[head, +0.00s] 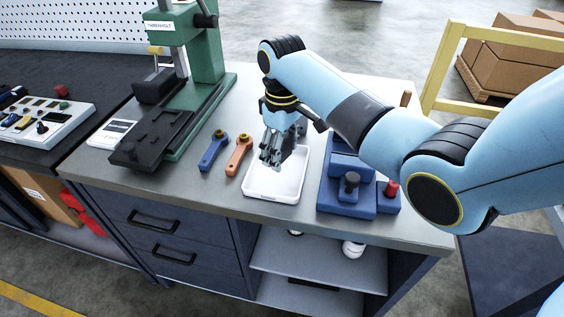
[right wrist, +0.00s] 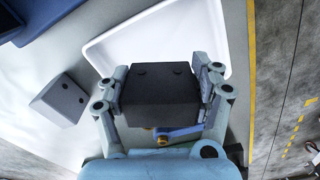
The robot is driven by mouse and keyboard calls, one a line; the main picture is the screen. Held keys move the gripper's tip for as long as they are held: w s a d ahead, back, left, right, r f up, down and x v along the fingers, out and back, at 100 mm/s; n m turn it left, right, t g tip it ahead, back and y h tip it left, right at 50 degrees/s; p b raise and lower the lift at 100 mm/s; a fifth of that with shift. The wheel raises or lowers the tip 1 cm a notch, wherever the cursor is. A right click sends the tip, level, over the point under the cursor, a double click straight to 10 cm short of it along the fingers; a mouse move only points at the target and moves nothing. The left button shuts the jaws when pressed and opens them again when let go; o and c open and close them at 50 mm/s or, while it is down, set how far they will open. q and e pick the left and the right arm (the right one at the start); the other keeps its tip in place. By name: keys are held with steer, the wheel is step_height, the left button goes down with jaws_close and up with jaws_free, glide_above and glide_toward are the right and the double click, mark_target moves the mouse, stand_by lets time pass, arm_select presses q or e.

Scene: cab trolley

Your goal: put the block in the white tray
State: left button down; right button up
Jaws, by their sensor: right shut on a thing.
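The white tray (head: 262,194) lies on the grey bench top in the head view. It also shows in the right wrist view (right wrist: 108,52). My right gripper (head: 269,160) is over the tray, fingers pointing down. In the right wrist view, my right gripper (right wrist: 160,90) is shut on a dark block (right wrist: 158,82) with small round marks. The block appears above the tray; its exact height is hard to tell. In the head view the fingers and arm mostly hide it. A second, grey block (right wrist: 60,100) lies on the bench beside the tray. My left gripper is out of view.
Blue (head: 213,150) and orange (head: 239,154) handled tools lie left of the tray. A blue fixture (head: 345,199) with a red knob (head: 388,189) stands close on its right. A green press (head: 207,50) stands at the back left. The bench's front edge is just before the tray.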

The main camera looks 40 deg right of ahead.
mark_target(282, 162)
step_height(282, 162, down, 3)
steer(key=shift+f, duration=0.2)
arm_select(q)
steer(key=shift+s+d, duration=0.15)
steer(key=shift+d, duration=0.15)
arm_select(e)
steer(key=shift+f, duration=0.3)
steer(key=shift+f, duration=0.1)
steer(key=o, duration=1.6)
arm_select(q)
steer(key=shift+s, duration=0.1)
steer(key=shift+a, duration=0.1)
arm_select(e)
steer(key=shift+r, duration=0.3)
step_height(282, 162, up, 12)
steer(key=shift+f, duration=0.15)
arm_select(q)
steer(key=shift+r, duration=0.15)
